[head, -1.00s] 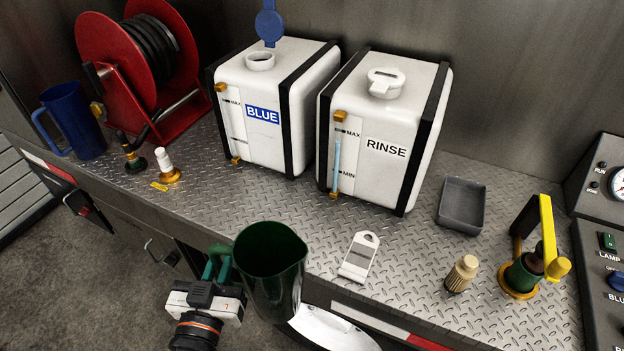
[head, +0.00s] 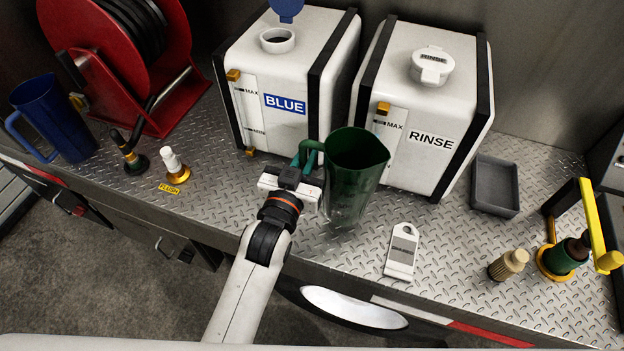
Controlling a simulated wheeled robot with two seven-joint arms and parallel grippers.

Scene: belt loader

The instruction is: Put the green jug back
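The green jug (head: 352,182) is upright over the metal deck, in front of the gap between the BLUE tank (head: 285,85) and the RINSE tank (head: 425,105). My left gripper (head: 306,172) is at the jug's left side, shut on its handle; the fingers are partly hidden by the wrist. I cannot tell whether the jug's base touches the deck. The jug hides the lower left part of the RINSE tank. My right gripper is not in view.
The BLUE tank's cap is open. A blue jug (head: 52,118) and red hose reel (head: 120,65) stand left. A white-topped fitting (head: 174,165), grey tray (head: 495,185), white tag (head: 402,250), tan knob (head: 509,264) and yellow-handled valve (head: 585,235) are on the deck.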

